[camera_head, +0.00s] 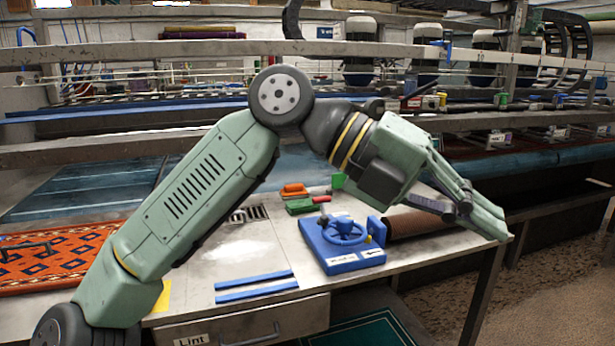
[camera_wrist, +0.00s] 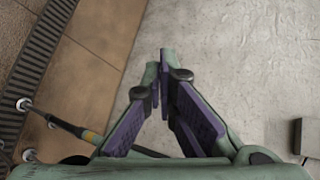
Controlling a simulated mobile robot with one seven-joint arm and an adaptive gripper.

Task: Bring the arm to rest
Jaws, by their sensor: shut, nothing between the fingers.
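My gripper (camera_head: 492,222) reaches to the right in the head view, tilted downward past the table's right end. In the wrist view my gripper (camera_wrist: 160,62) has its purple-padded fingers meeting near the tips, shut with nothing between them. My green arm rises from the lower left, bends at a dark elbow and slopes down to the right. Nothing hangs from the gripper.
The metal table (camera_head: 410,260) holds a blue fixture with a handwheel (camera_head: 343,238), a brown roll (camera_head: 408,222), blue strips (camera_head: 254,286), an orange brush (camera_head: 293,190) and a patterned rug (camera_head: 55,262). Behind stands a long machine with rails (camera_head: 180,95). Floor (camera_head: 555,250) is open at right.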

